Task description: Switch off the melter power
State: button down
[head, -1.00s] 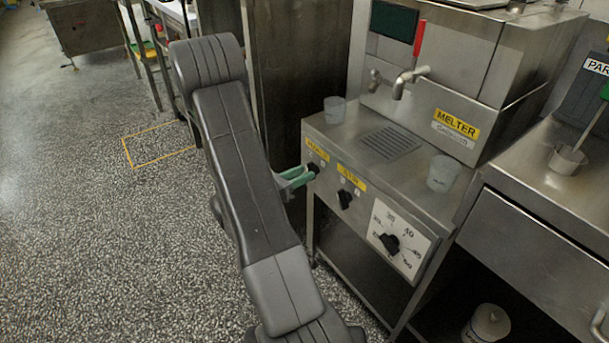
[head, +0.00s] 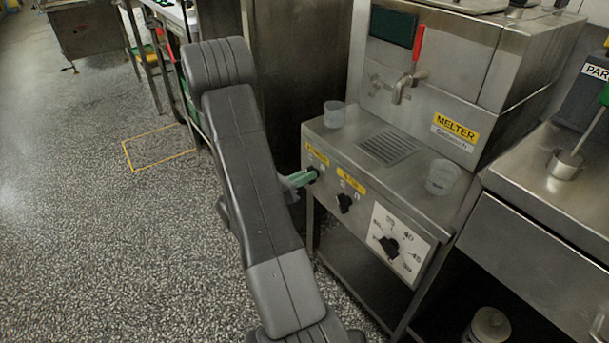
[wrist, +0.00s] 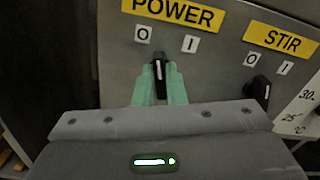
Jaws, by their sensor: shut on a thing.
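The melter (head: 440,85) is a steel machine with a front control panel. Its black POWER knob (wrist: 160,66) sits below the yellow POWER label (wrist: 174,14), with an O mark (wrist: 142,33) at upper left and an I mark (wrist: 190,44) at upper right. My gripper (wrist: 160,74) has its green fingers on either side of the knob, shut on it. The knob's white line points roughly up in the wrist view; which mark it is set to is hard to tell. In the head view my gripper (head: 314,174) reaches the panel's left end and mostly hides the knob.
The STIR knob (wrist: 258,90) is just right of the POWER knob, with the temperature dial (head: 389,246) further right. Clear cups (head: 334,114) (head: 442,178) stand on the melter's top. A steel counter (head: 540,190) is at right. Open floor (head: 110,230) lies at left.

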jog(key=shift+n+p, duration=1.4)
jog(key=shift+p, duration=0.2)
jog(key=c, duration=1.5)
grip_release()
jog(key=shift+a, duration=0.1)
jog(key=p+v, duration=0.2)
jog(key=v, duration=1.1)
jog(key=shift+s+a, duration=0.2)
jog(key=shift+a, duration=0.05)
